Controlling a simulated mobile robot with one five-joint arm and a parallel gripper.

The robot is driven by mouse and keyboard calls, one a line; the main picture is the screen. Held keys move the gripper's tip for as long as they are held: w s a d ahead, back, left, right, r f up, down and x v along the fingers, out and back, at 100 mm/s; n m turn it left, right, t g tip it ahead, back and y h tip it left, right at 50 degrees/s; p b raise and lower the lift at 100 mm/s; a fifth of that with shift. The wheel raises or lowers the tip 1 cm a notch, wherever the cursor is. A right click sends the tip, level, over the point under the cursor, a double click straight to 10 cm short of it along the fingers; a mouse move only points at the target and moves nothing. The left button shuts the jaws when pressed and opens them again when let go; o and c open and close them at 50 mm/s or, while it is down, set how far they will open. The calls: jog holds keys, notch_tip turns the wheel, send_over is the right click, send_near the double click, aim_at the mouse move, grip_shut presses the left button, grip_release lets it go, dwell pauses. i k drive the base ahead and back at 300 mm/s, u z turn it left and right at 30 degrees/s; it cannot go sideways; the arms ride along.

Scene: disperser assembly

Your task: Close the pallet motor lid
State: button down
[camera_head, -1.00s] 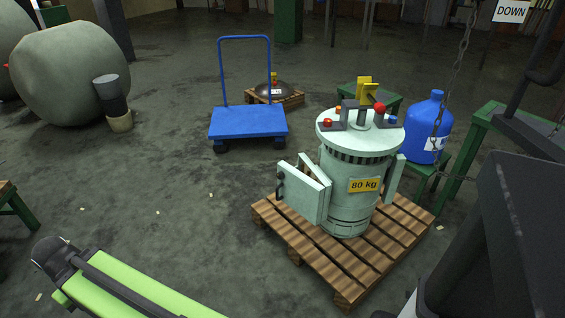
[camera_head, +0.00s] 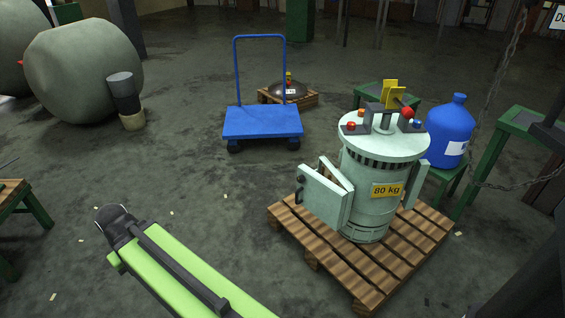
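The pallet motor (camera_head: 368,208), a pale green cylinder with a yellow "80 kg" label, stands upright on a wooden pallet (camera_head: 312,252) at right of centre. Its lid (camera_head: 325,197), a pale green panel with a dark handle, stands open on the motor's left side, with a gap between it and the body. Another pale panel (camera_head: 415,186) stands out on the motor's right side. My green arm reaches in from the bottom edge, left of the pallet and apart from it. It ends in a dark rounded part. No gripper fingers show.
A blue cart (camera_head: 262,121) stands behind the pallet to the left. A blue bottle (camera_head: 449,135) on a green stand is close at the motor's right. A chain (camera_head: 494,90) hangs at right. Bare floor lies left of the pallet.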

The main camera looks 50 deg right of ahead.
aim_at(326, 200)
jog(key=i, duration=0.85)
jog(key=z, duration=0.05)
